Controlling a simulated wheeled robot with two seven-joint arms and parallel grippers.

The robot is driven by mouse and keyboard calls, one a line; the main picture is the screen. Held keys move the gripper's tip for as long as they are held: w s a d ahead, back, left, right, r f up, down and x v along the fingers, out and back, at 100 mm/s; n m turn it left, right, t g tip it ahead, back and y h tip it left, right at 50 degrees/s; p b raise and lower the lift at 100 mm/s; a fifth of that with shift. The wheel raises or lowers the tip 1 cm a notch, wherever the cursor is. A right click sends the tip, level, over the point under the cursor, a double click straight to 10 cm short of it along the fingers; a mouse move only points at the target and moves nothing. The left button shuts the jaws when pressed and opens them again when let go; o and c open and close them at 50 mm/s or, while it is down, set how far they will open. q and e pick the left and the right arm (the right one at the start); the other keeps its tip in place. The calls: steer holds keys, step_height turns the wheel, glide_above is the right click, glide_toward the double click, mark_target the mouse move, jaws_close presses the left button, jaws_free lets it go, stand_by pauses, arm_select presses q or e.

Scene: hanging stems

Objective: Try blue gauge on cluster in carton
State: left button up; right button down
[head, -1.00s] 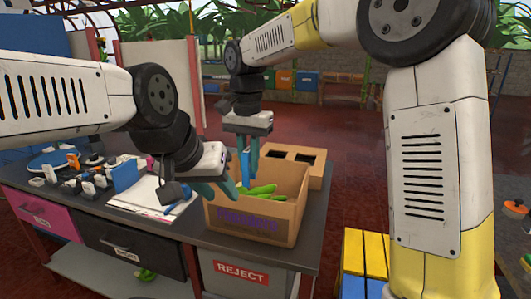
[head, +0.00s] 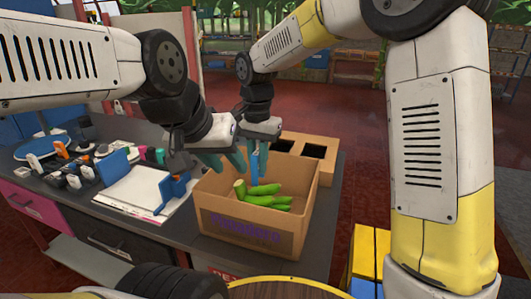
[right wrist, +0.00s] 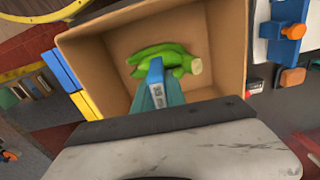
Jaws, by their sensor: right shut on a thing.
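The cardboard carton (head: 250,232) stands on the bench with a green cluster (head: 265,198) of several finger-like fruits inside. The cluster also shows in the right wrist view (right wrist: 172,58). My right gripper (head: 260,153) is shut on the blue gauge (head: 262,165), held upright over the back of the carton. In the right wrist view the gauge (right wrist: 156,75) overlaps the cluster's near edge; I cannot tell whether they touch. My left gripper (head: 226,162) looks open and empty, near the carton's back left corner, close beside the right gripper.
Left of the carton lie a white paper sheet (head: 135,192), a blue tool with an orange part (head: 173,190) and a rack (head: 80,178) of small tools. A brown box with dark openings (head: 312,150) stands behind the carton. Yellow and blue crates (head: 368,255) stand at right.

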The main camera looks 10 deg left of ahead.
glide_above(259, 198)
steer(key=shift+f, duration=2.45)
steer(key=shift+f, duration=1.5)
steer(key=shift+r, duration=0.1)
stand_by(0.3)
steer(key=shift+r, duration=4.15)
steer(key=shift+a+r, duration=0.1)
